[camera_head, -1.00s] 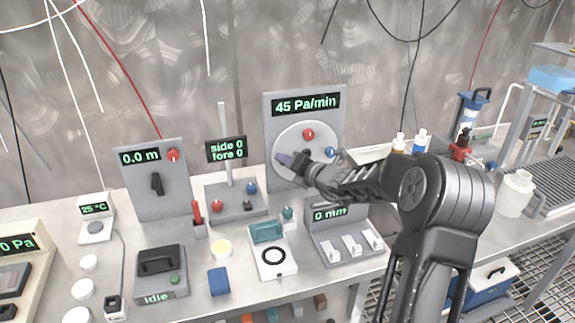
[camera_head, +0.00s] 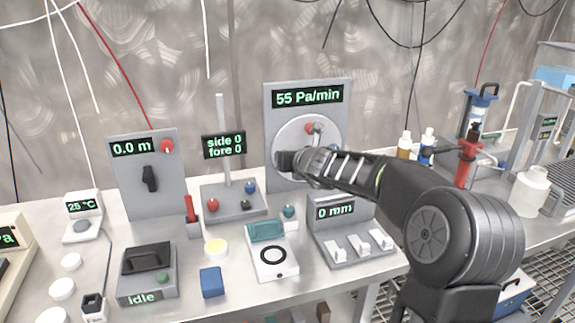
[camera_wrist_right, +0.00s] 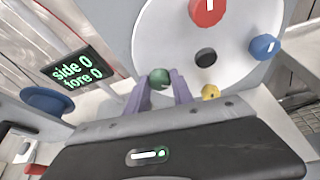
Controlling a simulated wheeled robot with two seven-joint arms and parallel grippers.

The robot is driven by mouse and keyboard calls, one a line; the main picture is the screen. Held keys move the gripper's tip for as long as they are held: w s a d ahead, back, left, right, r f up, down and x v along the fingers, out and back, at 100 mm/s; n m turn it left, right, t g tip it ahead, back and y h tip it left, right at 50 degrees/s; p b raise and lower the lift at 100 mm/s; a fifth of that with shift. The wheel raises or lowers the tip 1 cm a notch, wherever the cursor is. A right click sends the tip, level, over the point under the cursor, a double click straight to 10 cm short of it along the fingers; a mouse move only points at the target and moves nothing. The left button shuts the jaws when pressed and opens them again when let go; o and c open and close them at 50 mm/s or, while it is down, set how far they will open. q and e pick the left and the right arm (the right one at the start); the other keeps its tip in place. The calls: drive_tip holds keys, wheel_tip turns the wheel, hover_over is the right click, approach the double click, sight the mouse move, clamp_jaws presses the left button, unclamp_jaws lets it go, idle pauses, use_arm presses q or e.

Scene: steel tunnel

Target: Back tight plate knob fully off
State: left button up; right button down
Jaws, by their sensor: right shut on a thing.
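The upright grey panel with the round pale plate stands at the back middle; its display (camera_head: 307,96) reads 55 Pa/min. In the right wrist view the plate (camera_wrist_right: 175,35) carries a red knob (camera_wrist_right: 207,10) at the top, a blue knob (camera_wrist_right: 265,46) at the right, a yellow knob (camera_wrist_right: 211,92) low down, a green knob (camera_wrist_right: 159,78) at lower left and a black centre. My right gripper (camera_wrist_right: 159,92) has its purple fingers on both sides of the green knob, shut on it. In the head view the right gripper (camera_head: 284,160) covers the plate's lower left. My left gripper is not in view.
Left of the panel stand a joystick box with a side/fore display (camera_head: 224,146) and a 0.0 m panel (camera_head: 150,195). A 0 mm switch box (camera_head: 350,235) sits below my right arm. Bottles (camera_head: 427,148) stand to the right.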

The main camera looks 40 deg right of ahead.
drive_tip(key=shift+w+a+f+n+t+h+b, duration=0.2)
drive_tip(key=shift+n+h+b, duration=1.3)
drive_tip(key=shift+n+b, duration=1.1)
drive_tip(key=shift+s+d+f+n+t+h+b, duration=0.15)
drive_tip(key=shift+n+t+h+b, duration=0.2)
drive_tip(key=shift+n+h+b, duration=2.2)
drive_tip(key=shift+w+a+f+n+t+h+b, duration=0.35)
drive_tip(key=shift+n+b, duration=1.1)
drive_tip(key=shift+n, duration=2.4)
drive_tip(key=shift+s+d+r, duration=0.15)
drive_tip(key=shift+s+r, duration=0.1)
drive_tip(key=shift+s, duration=0.05)
drive_tip(key=c, duration=1.1)
unclamp_jaws()
